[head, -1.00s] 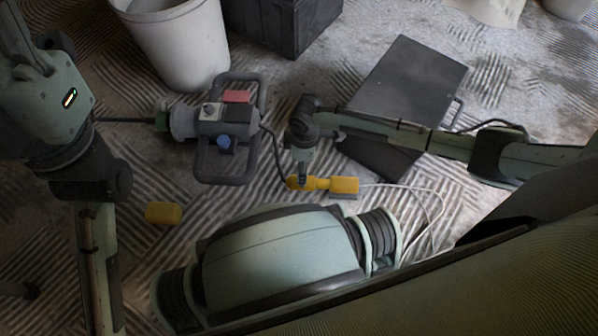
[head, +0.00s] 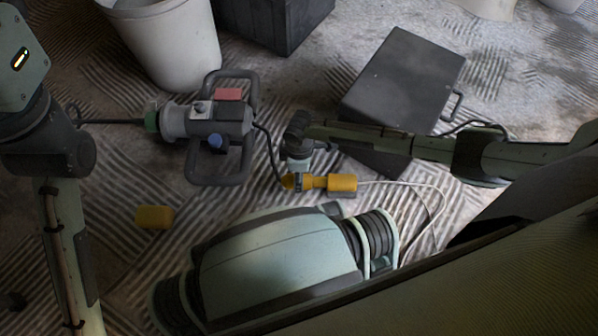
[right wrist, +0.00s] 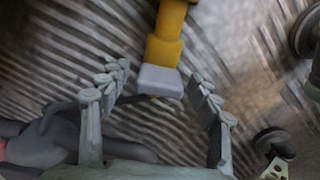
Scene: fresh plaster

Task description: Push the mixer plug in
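The mixer (head: 215,125) lies on the floor left of centre, with a grey loop handle and a dark cable. The cable runs to a yellow plug (head: 290,182), in line with a yellow socket block (head: 342,184) on a white lead. I cannot tell how far the two are joined. My right gripper (head: 298,183) is low over the plug. In the right wrist view, its fingers (right wrist: 158,76) are apart on either side of a yellow part with a pale grey end (right wrist: 160,80), with gaps at both sides. My left gripper is out of view; only its arm shows.
A dark flat case (head: 405,75) lies behind my right arm. A white bucket (head: 170,45) and a black crate (head: 275,20) stand at the back. A loose yellow block (head: 155,217) lies at front left. The white lead (head: 440,205) curves across the floor at right.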

